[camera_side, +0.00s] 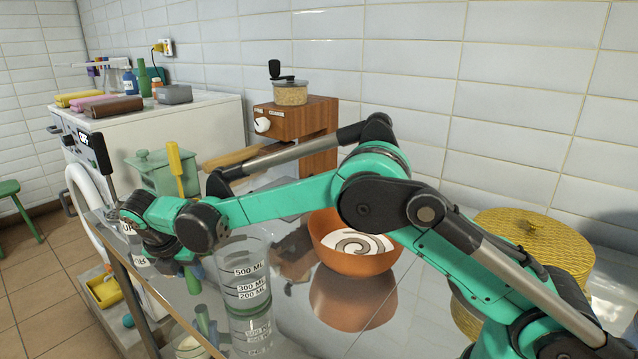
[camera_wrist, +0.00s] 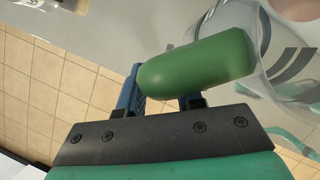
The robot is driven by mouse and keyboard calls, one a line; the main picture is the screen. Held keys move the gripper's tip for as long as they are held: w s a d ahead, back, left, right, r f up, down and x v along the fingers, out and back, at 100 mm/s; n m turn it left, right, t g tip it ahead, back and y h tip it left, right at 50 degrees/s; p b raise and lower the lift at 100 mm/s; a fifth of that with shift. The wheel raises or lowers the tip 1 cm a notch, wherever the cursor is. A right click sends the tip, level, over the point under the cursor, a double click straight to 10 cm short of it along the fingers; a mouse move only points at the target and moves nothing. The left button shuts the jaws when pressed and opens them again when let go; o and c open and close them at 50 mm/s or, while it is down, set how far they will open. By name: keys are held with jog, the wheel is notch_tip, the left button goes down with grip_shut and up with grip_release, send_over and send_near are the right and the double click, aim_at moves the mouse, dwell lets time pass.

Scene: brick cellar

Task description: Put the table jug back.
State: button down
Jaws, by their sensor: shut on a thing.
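The table jug (camera_side: 241,277) is a clear measuring jug with 500, 300 and 200 ML marks, upright over the glossy table (camera_side: 330,338). Whether its base touches the table is hard to tell. My gripper (camera_side: 180,260) is at its left side. In the wrist view the blue fingers of my gripper (camera_wrist: 162,92) are shut on a rounded green handle (camera_wrist: 200,58), which seems to belong to the jug. The clear wall of the jug (camera_wrist: 277,72) shows just right of the handle. The side view partly hides the grip behind my wrist.
An orange bowl (camera_side: 345,259) with a spiral inside stands right of the jug. A yellow woven basket (camera_side: 540,240) is farther right. A green canister (camera_side: 150,170), a wooden grinder (camera_side: 290,128) and a white machine (camera_side: 200,115) stand behind. The table edge (camera_side: 165,310) is close at left.

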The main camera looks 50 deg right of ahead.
jog(key=shift+f, duration=0.1)
jog(key=c, duration=0.6)
grip_release()
jog(key=v, duration=1.1)
jog(key=s+d+r+m, duration=0.1)
jog(key=s+d+m, duration=0.1)
jog(key=m, duration=0.1)
jog(key=s+d+r+m+t+y, duration=0.1)
jog(key=s+d+r+m, duration=0.1)
jog(key=s+d+m, duration=0.1)
jog(key=s+d+r+m+y, duration=0.1)
jog(key=s+d+m, duration=0.1)
jog(key=m, duration=0.3)
jog(key=shift+s+d+r+t, duration=0.2)
jog(key=shift+s+d+t, duration=0.1)
jog(key=shift+d, duration=0.25)
jog(key=s+d+f+m+t, duration=0.1)
jog(key=s+f+m, duration=0.1)
jog(key=s+m, duration=0.1)
jog(key=s+d+f+m+t+y, duration=0.1)
jog(key=s+d+f+m, duration=0.1)
jog(key=s+m, duration=0.2)
jog(key=s+d+f+m+t, duration=0.1)
jog(key=s+d+f+m, duration=0.1)
jog(key=m, duration=0.4)
jog(key=shift+s+m+y, duration=0.4)
jog(key=shift+s, duration=0.45)
